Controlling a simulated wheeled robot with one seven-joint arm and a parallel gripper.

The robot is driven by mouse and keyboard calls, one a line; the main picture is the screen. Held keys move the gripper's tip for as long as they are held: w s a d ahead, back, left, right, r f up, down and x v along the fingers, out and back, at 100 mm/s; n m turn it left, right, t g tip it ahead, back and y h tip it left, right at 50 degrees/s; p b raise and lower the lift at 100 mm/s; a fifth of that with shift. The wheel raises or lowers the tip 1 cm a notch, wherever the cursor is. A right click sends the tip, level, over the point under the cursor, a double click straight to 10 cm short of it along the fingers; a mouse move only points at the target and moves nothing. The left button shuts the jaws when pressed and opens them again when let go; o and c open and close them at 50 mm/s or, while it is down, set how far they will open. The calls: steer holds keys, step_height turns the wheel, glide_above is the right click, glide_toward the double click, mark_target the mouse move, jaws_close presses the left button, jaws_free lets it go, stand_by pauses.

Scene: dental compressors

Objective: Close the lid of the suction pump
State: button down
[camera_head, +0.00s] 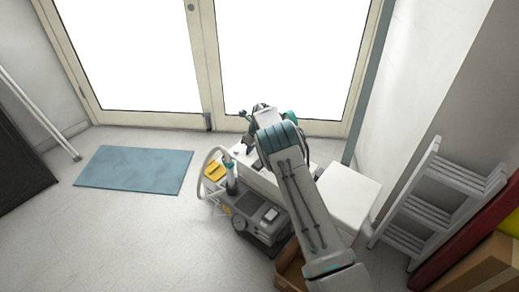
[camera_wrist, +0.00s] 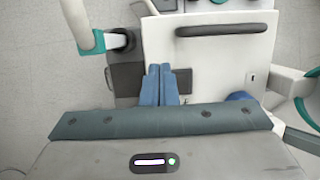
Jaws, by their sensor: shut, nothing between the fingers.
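The suction pump appears to be the white-cased unit (camera_wrist: 225,65) that fills the upper middle of the wrist view. It has a dark bar handle (camera_wrist: 226,30) along its far edge and a small latch-like plate at its right. I cannot tell how far its lid stands open. In the head view its white top (camera_head: 246,160) is partly hidden by my arm. My gripper (camera_wrist: 161,72) shows two blue fingers, shut together and empty, over the near-left part of the white unit. Contact is unclear. In the head view the fingertips are hidden behind my wrist.
A grey compressor with a gauge (camera_head: 252,216) stands just in front, with a pale hose (camera_head: 212,158) and yellow part (camera_head: 215,171) at its left. A white box (camera_head: 347,192) and a step ladder (camera_head: 435,205) are at right. Floor around the blue mat (camera_head: 135,170) is clear.

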mark_target(242, 157)
steer(key=w+a+f+b, duration=0.1)
steer(key=f+b, duration=0.1)
steer(key=b, duration=0.1)
steer(key=w+a+f+b, duration=0.1)
steer(key=f+b, duration=0.2)
steer(key=w+a+f+b, duration=0.1)
steer(key=a+f+b, duration=0.1)
steer(key=f+b, duration=0.1)
steer(key=shift+f, duration=0.15)
steer(key=shift+w+a+f+b, duration=0.1)
steer(key=shift+a+f+b, duration=0.2)
steer(key=shift+b, duration=0.55)
